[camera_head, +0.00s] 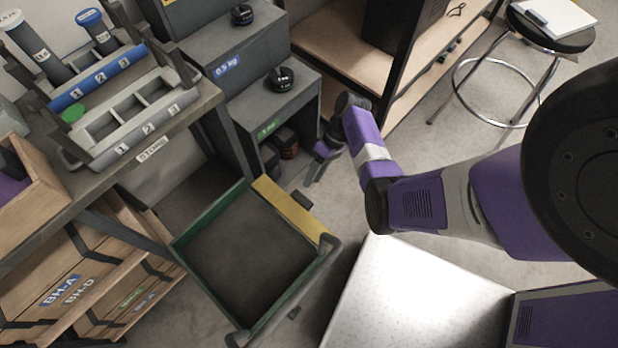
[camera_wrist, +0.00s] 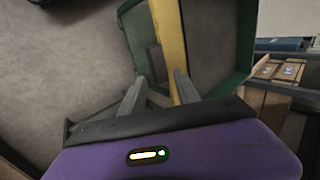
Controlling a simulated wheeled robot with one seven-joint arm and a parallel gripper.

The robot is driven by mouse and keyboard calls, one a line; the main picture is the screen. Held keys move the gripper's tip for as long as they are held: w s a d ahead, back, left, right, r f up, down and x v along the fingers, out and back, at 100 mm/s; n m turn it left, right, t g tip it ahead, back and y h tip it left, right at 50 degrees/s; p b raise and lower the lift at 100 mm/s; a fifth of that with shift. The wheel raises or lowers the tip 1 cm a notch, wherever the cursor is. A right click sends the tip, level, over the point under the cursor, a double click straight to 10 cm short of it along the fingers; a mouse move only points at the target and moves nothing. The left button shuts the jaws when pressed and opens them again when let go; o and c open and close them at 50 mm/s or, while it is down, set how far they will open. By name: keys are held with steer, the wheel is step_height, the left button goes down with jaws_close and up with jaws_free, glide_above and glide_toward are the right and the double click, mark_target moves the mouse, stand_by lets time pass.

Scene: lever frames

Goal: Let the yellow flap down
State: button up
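The yellow flap (camera_head: 290,208) forms one side of a green-walled tray with a dark floor (camera_head: 240,258). It stands up along the tray's upper right edge. In the wrist view the yellow flap (camera_wrist: 170,40) runs as a narrow strip from the top edge down to my fingers. My gripper (camera_head: 314,174) is just above and beyond the flap in the head view. In the wrist view my gripper (camera_wrist: 158,82) has its two fingers apart. The flap's lower end shows between them, close to the right finger. I cannot tell whether they touch.
Grey weight cabinets (camera_head: 265,110) stand behind my gripper. A workbench with a tube rack (camera_head: 135,115) and wooden bins (camera_head: 60,265) is at left. A wooden shelf (camera_head: 330,40) and a round stool (camera_head: 550,38) are at the back. Open floor lies right of the cabinets.

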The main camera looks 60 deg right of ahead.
steer(key=shift+s+d+r, duration=0.1)
steer(key=shift+d+r, duration=0.15)
steer(key=shift+r, duration=0.1)
